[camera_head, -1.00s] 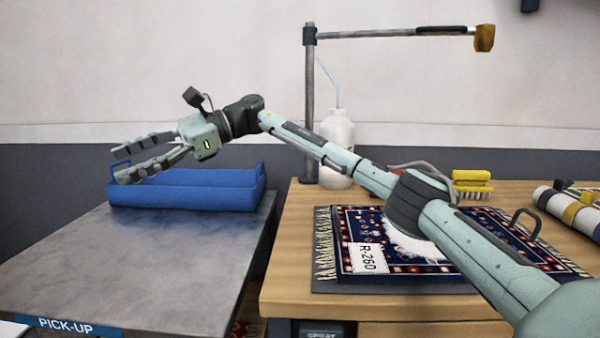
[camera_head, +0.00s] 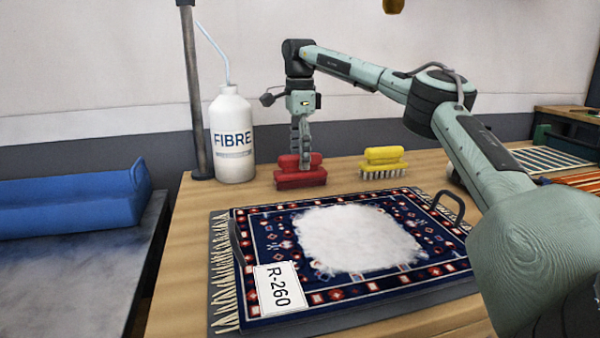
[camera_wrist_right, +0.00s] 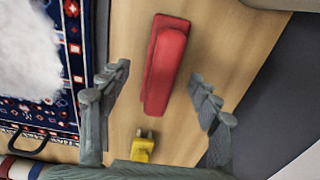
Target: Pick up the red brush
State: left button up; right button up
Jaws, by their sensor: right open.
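The red brush (camera_head: 290,178) stands on the wooden table behind the rug, between the white bottle and the yellow brush. My right gripper (camera_head: 302,160) points down just above it, and its fingers hide part of the brush's handle in the head view. In the right wrist view the red brush (camera_wrist_right: 164,66) lies between the two spread fingers of my right gripper (camera_wrist_right: 158,100), with a gap on both sides. The right gripper is open and empty. My left gripper is not in view.
A yellow brush (camera_head: 383,163) stands right of the red one. A white FIBRE bottle (camera_head: 232,140) and a post (camera_head: 192,90) stand to the left. A patterned rug (camera_head: 350,290) with white foam (camera_head: 358,238) lies in front. A blue tray (camera_head: 70,204) is at far left.

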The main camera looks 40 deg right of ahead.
aim_at(300, 172)
notch_tip(300, 172, down, 5)
jog(key=shift+d+f, duration=0.1)
jog(key=shift+f, duration=0.05)
jog(key=shift+w, duration=0.1)
jog(key=shift+c, duration=0.3)
jog(key=c, duration=1.3)
notch_tip(300, 172, up, 5)
jog(key=shift+f, duration=0.2)
jog(key=w+a+r, duration=0.2)
jog(key=a+r, duration=0.4)
jog(key=a, duration=0.5)
jog(key=shift+a+r, duration=0.25)
